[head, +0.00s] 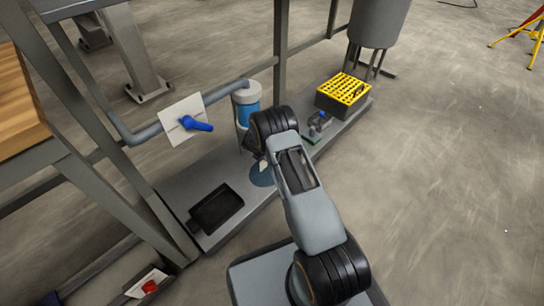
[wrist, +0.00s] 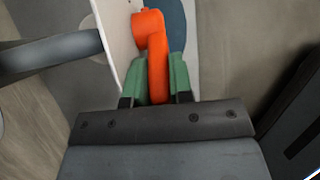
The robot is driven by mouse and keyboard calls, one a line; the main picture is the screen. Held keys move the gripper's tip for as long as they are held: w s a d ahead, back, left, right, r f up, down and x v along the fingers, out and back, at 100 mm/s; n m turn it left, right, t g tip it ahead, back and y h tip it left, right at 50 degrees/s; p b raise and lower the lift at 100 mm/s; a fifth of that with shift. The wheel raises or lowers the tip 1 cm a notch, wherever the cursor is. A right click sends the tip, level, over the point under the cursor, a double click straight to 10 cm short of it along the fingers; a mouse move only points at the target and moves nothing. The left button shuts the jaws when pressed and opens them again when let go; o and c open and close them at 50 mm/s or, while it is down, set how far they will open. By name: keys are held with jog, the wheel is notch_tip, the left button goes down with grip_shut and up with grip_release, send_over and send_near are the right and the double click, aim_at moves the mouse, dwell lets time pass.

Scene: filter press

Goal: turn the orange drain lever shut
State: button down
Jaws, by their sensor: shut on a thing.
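The orange drain lever (wrist: 155,42) shows in the wrist view, in front of the edge of a pale plate (wrist: 110,38). My gripper (wrist: 159,72) has a green finger on each side of the lever's lower part and is shut on it. The lever's rounded upper end stands out beyond the fingertips. In the head view my arm covers the orange lever, and the fingers cannot be made out there. A different, blue lever (head: 196,124) sits on a white plate (head: 180,112) to the left of my arm.
A grey pipe (wrist: 50,55) comes in from the left in the wrist view. In the head view a blue and white cylinder (head: 247,108), a black tray (head: 216,208) and a yellow-topped crate (head: 342,90) stand around my arm. The floor at right is open.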

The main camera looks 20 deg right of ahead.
jog(key=c, duration=1)
grip_release()
jog(key=p+v, duration=0.6)
jog(key=v, duration=0.8)
jog(key=shift+a+f, duration=0.15)
